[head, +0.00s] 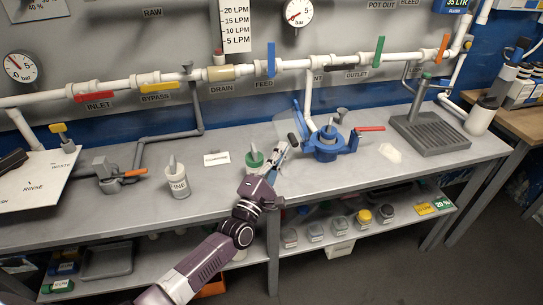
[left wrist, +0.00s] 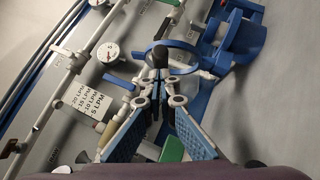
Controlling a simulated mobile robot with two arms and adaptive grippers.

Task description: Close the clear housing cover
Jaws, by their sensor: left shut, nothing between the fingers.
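The clear housing cover (head: 284,125) is a faint see-through panel standing raised at the left of the blue housing (head: 326,148) on the bench. A black knob (head: 292,140) shows at its lower edge. My left gripper (head: 285,147) reaches up from the front and its tips are close to this knob. In the left wrist view the fingers (left wrist: 157,78) are together with nothing visible between them, just below the black knob (left wrist: 160,56). Whether they touch it I cannot tell. The blue housing (left wrist: 238,40) is at upper right there. My right gripper is not in view.
A red-handled valve (head: 368,129) sits right of the housing. A green-topped container (head: 254,158) stands just left of my gripper, with a white brine cup (head: 178,182) farther left. A grey drain rack (head: 430,133) is at right. Pipes run along the wall behind.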

